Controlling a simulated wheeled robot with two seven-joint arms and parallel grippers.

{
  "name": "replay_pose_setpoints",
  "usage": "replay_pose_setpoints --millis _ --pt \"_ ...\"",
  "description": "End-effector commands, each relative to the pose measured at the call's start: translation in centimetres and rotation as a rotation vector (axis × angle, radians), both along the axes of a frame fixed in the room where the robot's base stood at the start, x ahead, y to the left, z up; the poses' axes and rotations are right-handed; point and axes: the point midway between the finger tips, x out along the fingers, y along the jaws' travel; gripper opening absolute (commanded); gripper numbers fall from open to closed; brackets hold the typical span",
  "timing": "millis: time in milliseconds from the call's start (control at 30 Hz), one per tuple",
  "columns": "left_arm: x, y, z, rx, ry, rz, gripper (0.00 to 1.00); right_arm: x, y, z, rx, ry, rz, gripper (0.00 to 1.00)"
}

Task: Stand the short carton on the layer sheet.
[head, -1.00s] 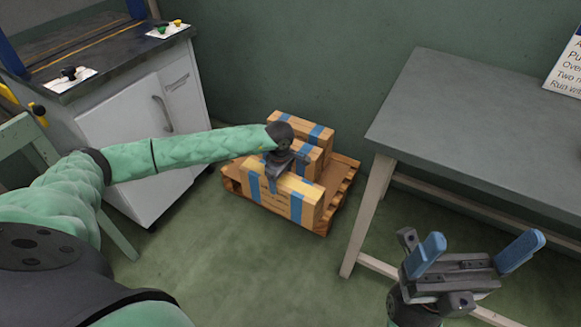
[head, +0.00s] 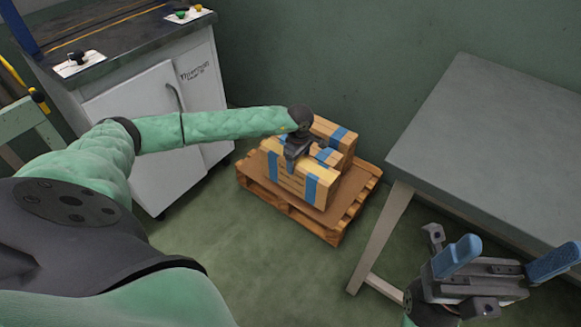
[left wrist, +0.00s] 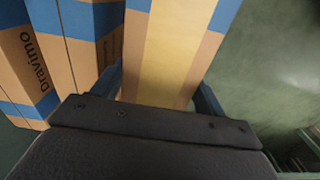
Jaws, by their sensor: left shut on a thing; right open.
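My left gripper (head: 293,163) is shut on the short carton (head: 292,180), a tan box with blue bands, at its top. In the left wrist view the held carton (left wrist: 168,50) fills the space between the fingers. It is upright over the brown layer sheet (head: 346,203) on the wooden pallet (head: 288,207); I cannot tell whether its base touches the sheet. My right gripper (head: 508,262) is open and empty, near the grey table.
Other blue-banded cartons (head: 332,138) stand close behind the held one; they also show at left in the left wrist view (left wrist: 70,55). A grey table (head: 480,140) is to the right, a white cabinet (head: 150,120) to the left. The sheet's front right part is bare.

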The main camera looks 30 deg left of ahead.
Motion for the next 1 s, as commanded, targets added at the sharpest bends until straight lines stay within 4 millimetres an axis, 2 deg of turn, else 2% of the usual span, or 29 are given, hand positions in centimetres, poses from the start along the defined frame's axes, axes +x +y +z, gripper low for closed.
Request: replay_pose_setpoints --millis 200,400,567,833,1000 --pt "1.3 3.5 -2.3 0.001 -0.002 0.003 0.07 0.0 0.2 -1.0 -0.01 0.001 0.003 0.94" --pt "1.9 5.1 -3.2 -0.001 -0.002 0.001 0.07 0.1 0.4 -1.5 -0.021 0.005 0.0 0.94" --pt "1.9 5.4 -3.8 -0.001 -0.001 0.001 0.07 0.1 0.4 -1.7 -0.026 0.006 -0.002 0.94" --pt "1.9 5.3 -7.0 -0.001 -0.002 0.0 0.07 0.2 0.7 -2.9 -0.042 0.015 -0.009 0.94" --pt "2.0 5.4 -7.3 -0.001 -0.003 0.0 0.07 0.2 0.8 -2.9 -0.048 0.016 -0.01 0.94"
